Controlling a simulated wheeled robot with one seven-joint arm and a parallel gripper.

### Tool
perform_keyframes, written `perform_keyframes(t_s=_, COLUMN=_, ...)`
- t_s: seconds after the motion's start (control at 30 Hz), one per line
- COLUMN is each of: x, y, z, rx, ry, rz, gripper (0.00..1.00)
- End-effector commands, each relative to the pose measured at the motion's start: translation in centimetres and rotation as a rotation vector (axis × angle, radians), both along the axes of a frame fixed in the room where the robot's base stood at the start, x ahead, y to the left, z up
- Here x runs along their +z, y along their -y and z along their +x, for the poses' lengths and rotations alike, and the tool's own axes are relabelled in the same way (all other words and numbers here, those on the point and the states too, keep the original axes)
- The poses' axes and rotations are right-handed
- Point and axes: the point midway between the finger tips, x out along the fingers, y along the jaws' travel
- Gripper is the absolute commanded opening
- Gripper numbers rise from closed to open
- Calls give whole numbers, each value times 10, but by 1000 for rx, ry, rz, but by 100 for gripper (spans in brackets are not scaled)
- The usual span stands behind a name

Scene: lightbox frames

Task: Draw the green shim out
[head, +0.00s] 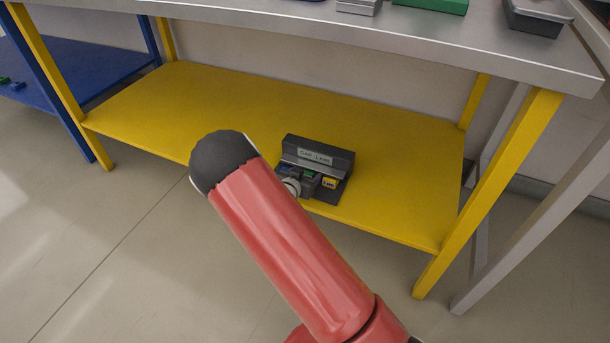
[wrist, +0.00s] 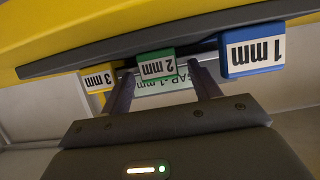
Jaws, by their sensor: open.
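The green shim (wrist: 157,67), marked 2 mm, sits in the middle of a row of shims in the wrist view, where the lettering is upside down. My gripper (wrist: 162,70) is open, with one finger on each side of the green shim. A gap shows on both sides, and the jaws hold nothing. In the head view the green shim (head: 309,174) is a small patch at the front of a dark holder (head: 327,150) labelled with a gap of 1 mm. My arm partly hides the spot there.
A yellow 3 mm shim (wrist: 98,80) and a blue 1 mm shim (wrist: 252,52) flank the green one, just outside my fingers. The holder stands on a yellow lower shelf (head: 200,105) under a grey tabletop (head: 300,30). A yellow leg (head: 490,190) stands at right.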

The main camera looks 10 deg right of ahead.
Motion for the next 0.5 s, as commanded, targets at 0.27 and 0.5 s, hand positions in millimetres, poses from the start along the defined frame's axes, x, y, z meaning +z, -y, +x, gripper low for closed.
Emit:
perform_keyframes(t_s=0.27, x=0, y=0, z=0, rx=0, ry=0, rz=0, gripper=33)
perform_keyframes(t_s=0.5, x=0, y=0, z=0, rx=0, ry=0, rz=0, gripper=2)
